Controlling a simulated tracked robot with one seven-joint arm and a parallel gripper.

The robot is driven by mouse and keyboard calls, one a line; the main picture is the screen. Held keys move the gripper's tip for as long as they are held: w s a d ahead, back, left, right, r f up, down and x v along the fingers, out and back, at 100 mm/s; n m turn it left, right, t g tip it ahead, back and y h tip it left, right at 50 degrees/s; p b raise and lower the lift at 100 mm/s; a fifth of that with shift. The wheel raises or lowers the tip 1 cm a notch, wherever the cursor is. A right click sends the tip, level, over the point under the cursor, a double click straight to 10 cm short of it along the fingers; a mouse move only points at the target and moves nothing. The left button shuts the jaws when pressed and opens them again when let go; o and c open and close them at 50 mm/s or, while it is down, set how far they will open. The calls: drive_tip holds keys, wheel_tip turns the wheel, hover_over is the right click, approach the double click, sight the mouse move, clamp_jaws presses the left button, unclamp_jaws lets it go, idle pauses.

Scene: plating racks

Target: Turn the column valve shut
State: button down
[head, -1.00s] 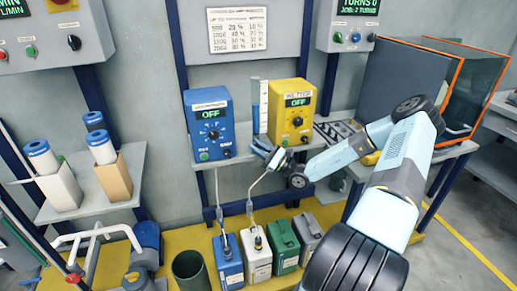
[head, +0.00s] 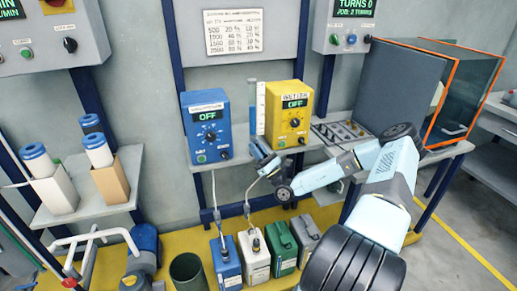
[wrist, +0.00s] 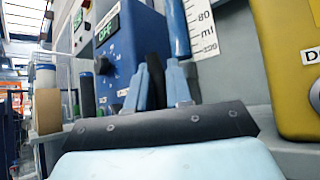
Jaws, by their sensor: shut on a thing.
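The measuring column (head: 253,105), a narrow blue-grey tube beside a white scale (head: 261,108), stands between a blue pump (head: 206,128) and a yellow pump (head: 289,115). In the wrist view the column (wrist: 178,30) and its scale (wrist: 203,30) rise just beyond my fingers. My gripper (head: 261,151) is at the column's foot, at the shelf's front edge. In the wrist view my gripper (wrist: 153,85) has its blue fingers closed around a dark upright piece (wrist: 157,72), seemingly the column valve's handle. The valve body is hidden, so its angle cannot be told.
Both pumps read OFF, close on either side of my gripper. Hoses run below to several jugs (head: 255,258) on the yellow floor platform. A panel (head: 345,25) above reads TURNS 0. An orange-edged glass case (head: 462,95) stands right, behind my arm.

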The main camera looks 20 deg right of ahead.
drive_tip(key=shift+r, duration=0.25)
drive_tip(key=c, duration=1.1)
unclamp_jaws()
drive_tip(key=shift+w, duration=0.1)
